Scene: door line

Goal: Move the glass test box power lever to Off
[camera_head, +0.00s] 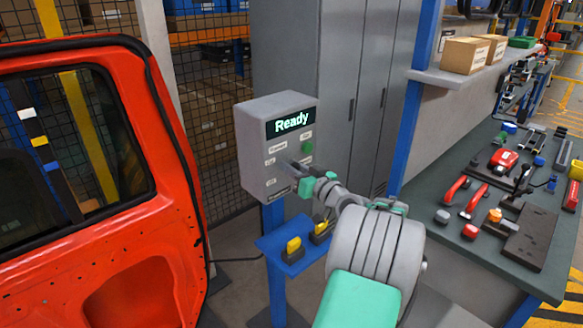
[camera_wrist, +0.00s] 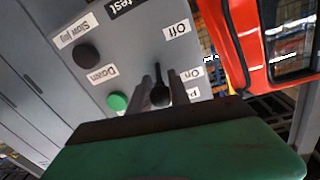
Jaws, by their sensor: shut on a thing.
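The glass test box (camera_head: 255,150) is a grey box on a blue post, and its display reads "Ready". The power lever (camera_wrist: 159,94) is a dark lever with a rounded base, seen in the wrist view near the "On" label (camera_wrist: 192,74). The "Off" label (camera_wrist: 177,29) is farther up the panel in that view. My gripper (camera_head: 296,166) is at the front of the box, and in the wrist view its fingers (camera_wrist: 159,88) are on both sides of the lever, shut on it. In the head view my gripper hides the lever. I cannot tell its exact setting.
A green button (camera_wrist: 117,101) and a dark knob (camera_wrist: 86,56) are beside the lever. A red car door (camera_head: 185,210) stands at the left. A blue shelf (camera_head: 285,262) with yellow-topped items is below the box. A workbench (camera_head: 470,180) with tools is at the right.

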